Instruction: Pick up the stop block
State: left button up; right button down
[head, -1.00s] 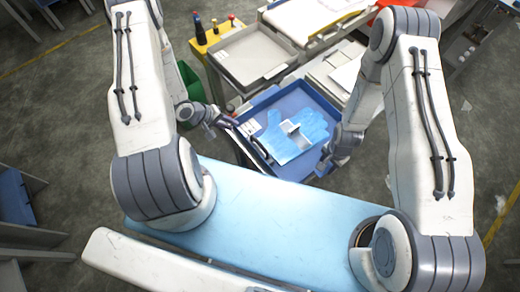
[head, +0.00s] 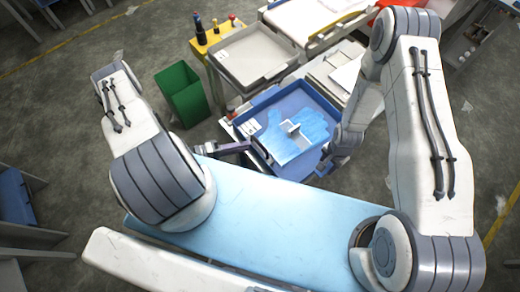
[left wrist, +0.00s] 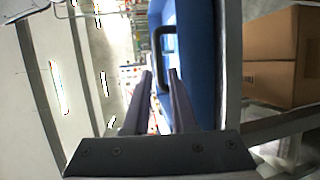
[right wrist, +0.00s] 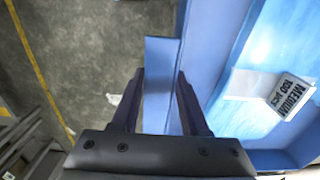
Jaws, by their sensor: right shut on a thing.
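My left gripper (head: 240,147) is at the tray's left side, apart from the block. My right gripper (head: 324,166) is at the tray's right side. In the right wrist view its fingers (right wrist: 160,75) are on either side of a blue upright piece (right wrist: 160,80), seemingly part of the tray.
A grey tray (head: 252,55) lies behind the blue one. A green bin (head: 183,95) stands on the floor at left. A cardboard box (left wrist: 282,57) shows in the left wrist view.

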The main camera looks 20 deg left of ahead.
aim_at(257, 143)
pick_arm(q)
jog(key=shift+x, duration=3.25)
jog(key=shift+w, duration=0.1)
grip_shut()
jog(key=shift+r, duration=0.1)
